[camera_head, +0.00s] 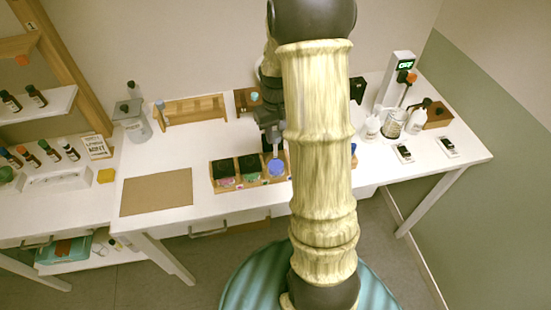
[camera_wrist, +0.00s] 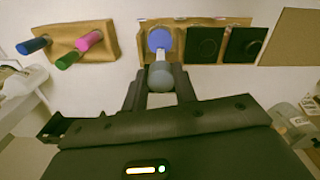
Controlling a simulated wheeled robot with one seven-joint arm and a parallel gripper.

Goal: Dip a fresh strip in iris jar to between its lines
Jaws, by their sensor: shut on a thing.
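My gripper (camera_head: 270,132) is shut on a pale strip with a grey rounded end (camera_wrist: 162,78), which sits between the fingers in the wrist view. The strip's pale part (camera_wrist: 160,55) points at a jar with a round blue top or content (camera_wrist: 159,39); it also shows in the head view (camera_head: 277,168). The strip's tip is at or just over this jar; I cannot tell whether it is inside. No jar name and no strip lines are readable.
A bare brown mat (camera_head: 157,191) lies on the table at left. A wooden rack (camera_head: 192,110) stands behind. Glassware (camera_head: 392,123) and a metal stand occupy the right side.

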